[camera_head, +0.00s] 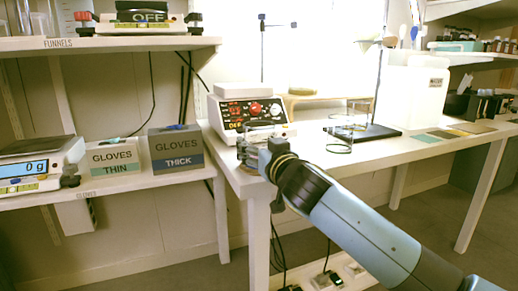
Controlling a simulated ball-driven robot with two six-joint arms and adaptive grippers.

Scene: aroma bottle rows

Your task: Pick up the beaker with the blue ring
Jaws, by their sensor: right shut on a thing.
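My right gripper (256,150) is at the table's front left corner, at the end of my blue-grey arm. It is shut on a clear glass beaker (258,131), whose upper part shows just in front of the white hotplate. The gripper hides much of this beaker, and I cannot make out its ring colour. Another clear beaker with a green ring (339,148) stands on the table to the right, apart from the gripper. My left gripper is not in view.
The white hotplate (247,107) stands close behind my gripper. A stand with a dark base (372,132) and a white container (413,96) are further right. Glove boxes (175,148) and a scale (38,160) sit on the left shelf. The table's front right is clear.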

